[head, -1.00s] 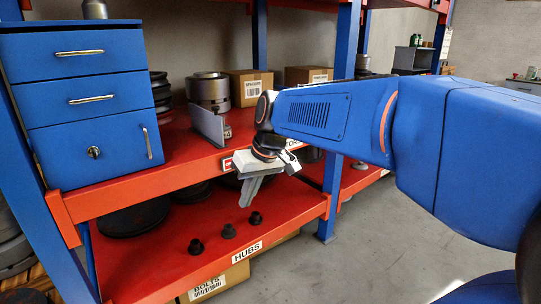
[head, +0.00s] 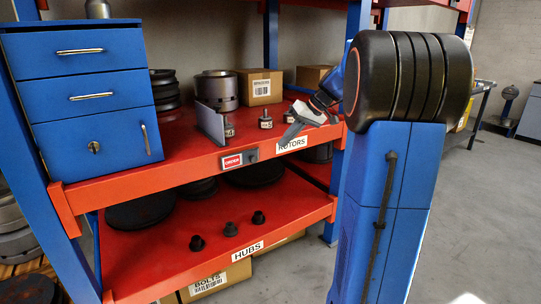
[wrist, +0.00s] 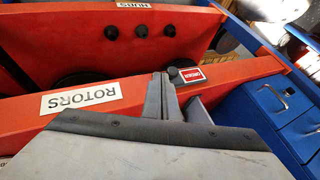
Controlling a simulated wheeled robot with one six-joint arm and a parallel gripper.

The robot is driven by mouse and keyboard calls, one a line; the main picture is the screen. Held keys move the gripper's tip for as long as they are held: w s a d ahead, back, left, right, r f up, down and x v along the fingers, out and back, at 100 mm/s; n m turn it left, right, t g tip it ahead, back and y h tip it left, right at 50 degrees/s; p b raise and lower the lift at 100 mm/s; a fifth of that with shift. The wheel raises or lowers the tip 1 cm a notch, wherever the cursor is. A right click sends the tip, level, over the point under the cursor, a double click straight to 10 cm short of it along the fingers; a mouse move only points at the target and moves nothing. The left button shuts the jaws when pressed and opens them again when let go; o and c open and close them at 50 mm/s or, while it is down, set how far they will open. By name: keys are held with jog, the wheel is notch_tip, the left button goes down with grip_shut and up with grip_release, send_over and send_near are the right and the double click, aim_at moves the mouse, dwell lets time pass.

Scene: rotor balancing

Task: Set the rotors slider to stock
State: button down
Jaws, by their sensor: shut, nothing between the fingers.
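The rotors slider is on the front edge of the upper red shelf, left of the ROTORS label (head: 292,143). Its red plate (head: 231,161) has white lettering that seems to read ORDER. Its dark knob (head: 252,156) sits at the plate's right end. In the wrist view the plate (wrist: 193,74) and knob (wrist: 174,73) show just right of my fingertips. My gripper (head: 286,140) is shut and empty, pointing down at the shelf's front edge. It is right of the knob with a gap in the head view. My fingers (wrist: 160,90) show no clear contact.
A grey upright divider (head: 210,124), a metal cylinder (head: 218,90) and small dark parts (head: 266,119) stand on the upper shelf. A blue drawer cabinet (head: 85,100) is at left. The lower shelf holds several dark hubs (head: 230,229). The aisle in front is open floor.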

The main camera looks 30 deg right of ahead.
aim_at(247, 160)
jog(key=d, duration=0.1)
jog(key=w+d, duration=0.1)
jog(key=d, duration=0.1)
jog(key=shift+d, duration=0.3)
jog(key=w+a+f, duration=0.5)
jog(key=a+f, duration=0.2)
jog(key=a, duration=0.1)
jog(key=shift+a, duration=0.15)
dwell(0.4)
jog(key=shift+w, duration=0.15)
jog(key=a, duration=0.8)
jog(key=shift+s, duration=0.2)
